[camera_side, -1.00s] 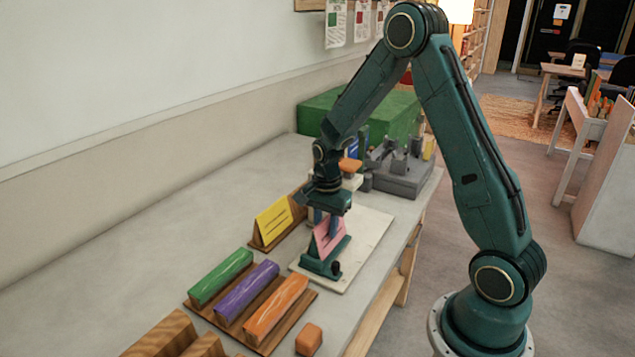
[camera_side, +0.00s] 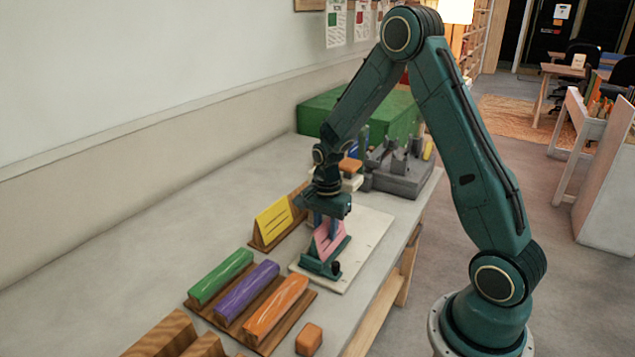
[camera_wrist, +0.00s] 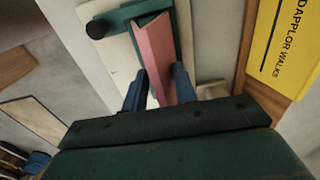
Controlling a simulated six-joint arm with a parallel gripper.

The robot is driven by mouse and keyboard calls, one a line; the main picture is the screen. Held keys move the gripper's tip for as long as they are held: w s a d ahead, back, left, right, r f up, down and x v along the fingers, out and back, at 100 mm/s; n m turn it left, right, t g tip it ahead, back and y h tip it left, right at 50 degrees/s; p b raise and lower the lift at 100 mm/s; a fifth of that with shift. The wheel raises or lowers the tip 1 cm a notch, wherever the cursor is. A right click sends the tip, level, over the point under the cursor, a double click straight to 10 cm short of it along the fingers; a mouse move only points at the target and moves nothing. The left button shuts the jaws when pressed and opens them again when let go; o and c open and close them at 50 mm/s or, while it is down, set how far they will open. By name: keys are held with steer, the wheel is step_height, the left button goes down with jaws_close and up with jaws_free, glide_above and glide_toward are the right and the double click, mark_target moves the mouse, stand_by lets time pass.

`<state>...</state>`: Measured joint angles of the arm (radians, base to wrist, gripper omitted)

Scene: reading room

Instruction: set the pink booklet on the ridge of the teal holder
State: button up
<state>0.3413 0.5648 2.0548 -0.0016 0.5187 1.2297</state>
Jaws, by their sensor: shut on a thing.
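The pink booklet (camera_side: 329,240) is folded like a tent and stands over the teal holder (camera_side: 322,268). It seems to straddle the holder's ridge, but I cannot tell whether its fold rests on it. In the wrist view the booklet (camera_wrist: 156,52) runs between my two fingers, with the teal holder (camera_wrist: 184,28) around its far end. My gripper (camera_side: 328,222) is above the holder, pointing down, shut on the booklet's upper part. It also shows in the wrist view (camera_wrist: 159,90). The fingers hide part of the booklet and ridge.
The holder stands on a pale board (camera_side: 368,240). A yellow booklet (camera_side: 273,217) on a wooden stand is close on the left. Green, purple and orange bars (camera_side: 275,307) lie in front on a wooden rack. A grey fixture (camera_side: 402,172) and a green box (camera_side: 335,110) are behind.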

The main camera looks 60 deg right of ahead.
stand_by(0.6)
steer(key=o, duration=1)
steer(key=shift+r, duration=0.1)
steer(key=shift+r, duration=4.35)
steer(key=shift+r, duration=0.1)
